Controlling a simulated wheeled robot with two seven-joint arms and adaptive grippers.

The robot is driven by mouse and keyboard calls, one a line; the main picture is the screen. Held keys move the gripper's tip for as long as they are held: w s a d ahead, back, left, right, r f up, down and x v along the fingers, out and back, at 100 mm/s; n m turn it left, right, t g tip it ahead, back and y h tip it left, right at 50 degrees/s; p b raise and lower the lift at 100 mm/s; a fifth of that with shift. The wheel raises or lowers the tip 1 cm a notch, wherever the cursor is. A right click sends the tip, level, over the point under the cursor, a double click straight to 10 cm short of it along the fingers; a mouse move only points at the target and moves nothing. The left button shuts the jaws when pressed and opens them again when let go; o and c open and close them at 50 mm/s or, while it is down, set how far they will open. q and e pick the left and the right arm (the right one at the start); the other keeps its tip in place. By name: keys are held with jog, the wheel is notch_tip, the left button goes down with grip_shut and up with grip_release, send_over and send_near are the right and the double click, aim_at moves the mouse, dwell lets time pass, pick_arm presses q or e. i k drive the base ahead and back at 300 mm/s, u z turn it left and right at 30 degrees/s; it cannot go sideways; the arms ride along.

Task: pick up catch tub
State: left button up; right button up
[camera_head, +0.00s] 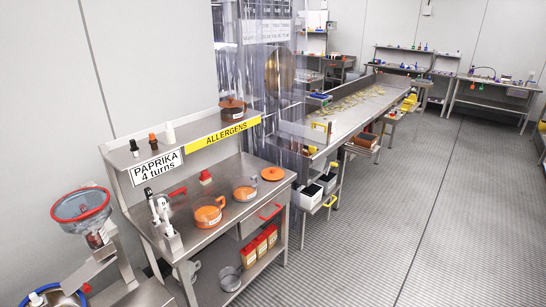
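No label marks a catch tub, and I cannot tell for certain which vessel it is. A round tub with a blue rim (52,298) is at the bottom left, cut off by the picture's edge, below a clear hopper with a red rim (82,206). A round grey metal tub (229,279) stands on the lower shelf of the steel bench. Neither of my grippers is in view.
The steel bench (232,208) bears orange-filled pots (208,213), an orange lid (273,174) and a white and black device (163,215). Red-topped packs (260,246) stand below. A long conveyor table (350,108) lies behind. The floor on the right is clear.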

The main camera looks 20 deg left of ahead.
aim_at(247, 186)
jog(key=u, duration=0.75)
jog(key=i, duration=1.6)
jog(key=u, duration=0.8)
